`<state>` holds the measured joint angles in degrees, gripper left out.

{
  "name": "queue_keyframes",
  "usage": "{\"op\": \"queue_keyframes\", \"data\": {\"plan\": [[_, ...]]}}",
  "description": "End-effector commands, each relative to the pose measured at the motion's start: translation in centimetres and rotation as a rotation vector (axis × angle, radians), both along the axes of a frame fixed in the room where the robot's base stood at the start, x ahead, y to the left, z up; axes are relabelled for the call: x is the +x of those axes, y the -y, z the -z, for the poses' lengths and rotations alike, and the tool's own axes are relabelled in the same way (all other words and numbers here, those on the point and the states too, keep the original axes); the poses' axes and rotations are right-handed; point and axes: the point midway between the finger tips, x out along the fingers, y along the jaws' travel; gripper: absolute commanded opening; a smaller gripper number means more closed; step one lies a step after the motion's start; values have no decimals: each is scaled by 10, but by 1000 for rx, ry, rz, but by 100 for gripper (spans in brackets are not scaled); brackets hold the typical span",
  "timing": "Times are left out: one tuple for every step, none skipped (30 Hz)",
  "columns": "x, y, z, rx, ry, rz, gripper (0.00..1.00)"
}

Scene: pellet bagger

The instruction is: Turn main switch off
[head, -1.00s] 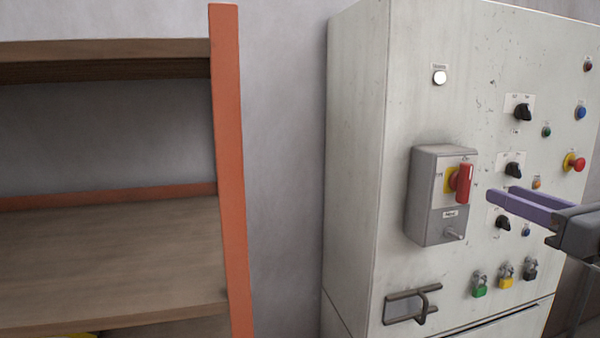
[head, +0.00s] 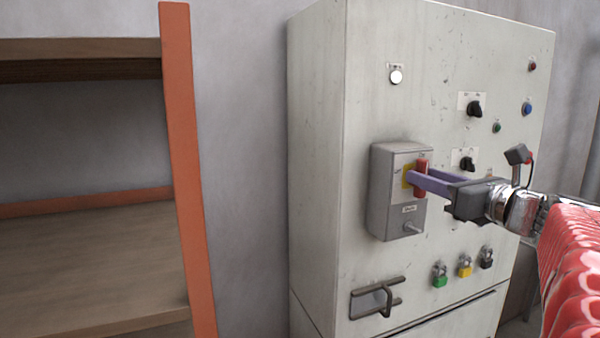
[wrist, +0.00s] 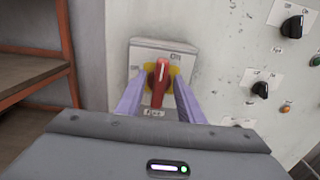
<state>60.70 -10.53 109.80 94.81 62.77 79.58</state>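The main switch is a red handle (head: 421,178) on a yellow plate (head: 408,175), set on a grey box (head: 384,205) on the cabinet front. The handle stands about upright, its top toward the "On" label in the wrist view (wrist: 159,82). My gripper (head: 425,178) has its two purple fingers at the switch. In the wrist view the fingers (wrist: 158,92) are spread, one on each side of the handle, with yellow plate showing between. I cannot tell whether either finger touches the handle.
A metal handle (head: 376,298) juts out lower left. An orange-framed shelf (head: 180,150) stands on the left.

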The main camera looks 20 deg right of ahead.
Motion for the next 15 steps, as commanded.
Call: {"op": "queue_keyframes", "data": {"plan": [[0,0,0,0,0,0,34],[0,0,0,0,0,0,34],[0,0,0,0,0,0,34],[0,0,0,0,0,0,34],[0,0,0,0,0,0,34],[0,0,0,0,0,0,34],[0,0,0,0,0,0,32],[0,0,0,0,0,0,29],[0,0,0,0,0,0,27],[0,0,0,0,0,0,25],[0,0,0,0,0,0,22],[0,0,0,0,0,0,20],[0,0,0,0,0,0,18],[0,0,0,0,0,0,15],[0,0,0,0,0,0,13]]}}
